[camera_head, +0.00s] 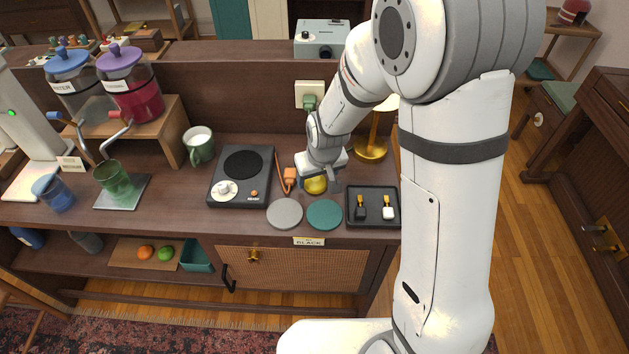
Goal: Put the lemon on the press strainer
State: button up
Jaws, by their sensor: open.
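My gripper (319,182) is open and points down over the counter, between the black hot plate and the black tray. A yellow rounded thing (315,187) sits right below and between the fingers, partly hidden by them. It could be the lemon or part of the press; I cannot tell which, nor whether the fingers touch it. I cannot make out a press strainer as a separate thing. An orange item (289,176) stands just left of the gripper.
A black hot plate (241,193) is on the left, with grey (285,213) and teal (324,214) discs in front. A black tray (372,222) holds two small items. A gold lamp base (370,150) stands behind. An orange (145,252) and a green fruit (166,254) lie on the lower shelf.

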aim_at(316, 181)
jog(key=shift+w+a+f, duration=0.1)
jog(key=shift+w+f, duration=0.05)
jog(key=shift+f, duration=0.55)
jog(key=shift+c, duration=0.3)
jog(key=c, duration=0.8)
jog(key=shift+o, duration=0.2)
jog(key=shift+r, duration=0.1)
notch_tip(316, 181, up, 10)
